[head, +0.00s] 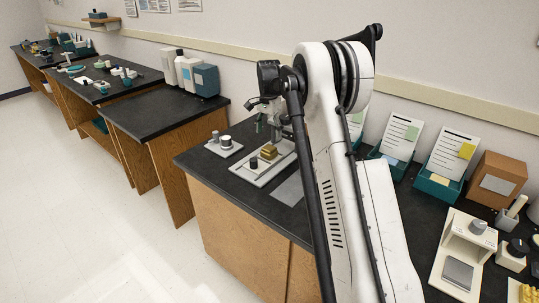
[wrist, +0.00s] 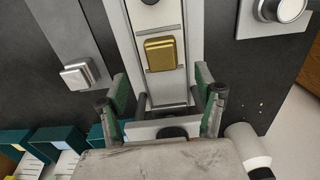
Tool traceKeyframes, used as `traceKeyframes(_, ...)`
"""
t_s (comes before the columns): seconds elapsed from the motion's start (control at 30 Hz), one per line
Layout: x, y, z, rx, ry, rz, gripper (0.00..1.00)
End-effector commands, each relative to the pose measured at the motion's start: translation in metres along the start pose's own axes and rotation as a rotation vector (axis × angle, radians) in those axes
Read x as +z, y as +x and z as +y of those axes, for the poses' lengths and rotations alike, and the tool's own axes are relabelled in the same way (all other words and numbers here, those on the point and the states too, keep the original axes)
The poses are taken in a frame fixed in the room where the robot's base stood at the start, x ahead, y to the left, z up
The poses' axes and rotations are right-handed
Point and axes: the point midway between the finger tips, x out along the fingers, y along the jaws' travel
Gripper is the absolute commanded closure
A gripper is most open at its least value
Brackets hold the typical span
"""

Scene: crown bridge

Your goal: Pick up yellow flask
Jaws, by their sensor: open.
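The yellow flask (wrist: 160,54) is a gold, block-shaped piece with a raised square top. It sits on a pale long tray (wrist: 187,70) with grey cross bars. In the head view the flask (head: 269,152) is on the tray on the near dark bench, just below my gripper (head: 268,124). In the wrist view my gripper (wrist: 161,82) is open, with a green-padded finger on either side of the tray's line. The flask lies beyond the fingertips in that picture, and nothing is between the fingers. My arm hides part of the bench in the head view.
A grey plate with a round knob (head: 225,142) stands left of the tray. Teal card boxes (head: 438,184), a brown box (head: 497,180) and a white stand (head: 466,250) are to the right. A white cylinder (wrist: 247,147) is at lower right in the wrist view.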

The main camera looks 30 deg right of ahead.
Motion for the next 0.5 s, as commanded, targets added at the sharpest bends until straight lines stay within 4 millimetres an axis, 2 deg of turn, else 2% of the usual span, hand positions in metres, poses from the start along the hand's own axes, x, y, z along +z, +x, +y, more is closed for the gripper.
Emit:
traceKeyframes(0.1,0.000,0.022,0.000,0.000,0.000,0.000,0.33)
traceKeyframes(0.2,0.000,0.034,0.000,0.000,-0.001,0.000,0.33)
traceKeyframes(0.5,-0.001,0.050,-0.001,0.000,-0.001,0.000,0.33)
